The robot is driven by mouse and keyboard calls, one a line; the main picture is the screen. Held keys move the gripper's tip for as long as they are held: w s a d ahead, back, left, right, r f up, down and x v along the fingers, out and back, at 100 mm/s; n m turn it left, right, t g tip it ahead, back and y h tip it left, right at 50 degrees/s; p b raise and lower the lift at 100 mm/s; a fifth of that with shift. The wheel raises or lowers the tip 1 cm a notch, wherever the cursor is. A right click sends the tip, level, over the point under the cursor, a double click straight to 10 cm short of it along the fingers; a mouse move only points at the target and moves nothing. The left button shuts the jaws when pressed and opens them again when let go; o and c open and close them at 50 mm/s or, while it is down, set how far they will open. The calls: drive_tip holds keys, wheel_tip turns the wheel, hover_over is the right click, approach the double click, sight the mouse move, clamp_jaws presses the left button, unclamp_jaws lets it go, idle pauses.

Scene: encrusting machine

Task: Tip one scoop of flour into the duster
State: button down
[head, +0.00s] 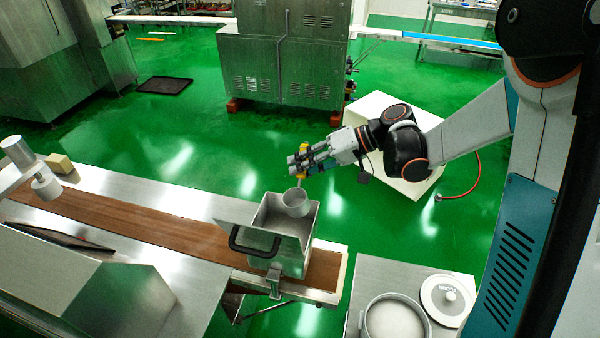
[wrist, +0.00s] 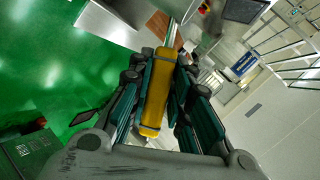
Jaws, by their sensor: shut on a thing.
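My gripper (head: 303,166) is shut on the yellow handle (head: 302,152) of a metal scoop. The handle (wrist: 157,95) lies between the fingers in the wrist view. The scoop's round cup (head: 295,203) hangs below the gripper, over the open top of the duster (head: 292,260). I cannot tell whether the cup touches the duster, how far it is tilted, or whether flour is in it. The duster is a metal box with a black handle, at the near end of a brown belt. A round flour tub (head: 372,322) stands open at the bottom right with pale flour inside.
A round lid marked flour (head: 446,300) lies beside the tub on a metal table (head: 375,272). The brown belt (head: 130,225) runs left from the duster between metal surfaces. A white box (head: 385,118) stands on the green floor behind my gripper.

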drive_tip(key=shift+d+f+y+b, duration=0.35)
drive_tip(key=shift+f+y+b, duration=0.3)
drive_tip(key=shift+y+b, duration=1)
drive_tip(key=shift+h, duration=0.45)
wheel_tip(320, 180, up, 5)
drive_tip(key=p, duration=0.2)
drive_tip(key=shift+r+p, duration=0.2)
drive_tip(key=shift+p, duration=0.2)
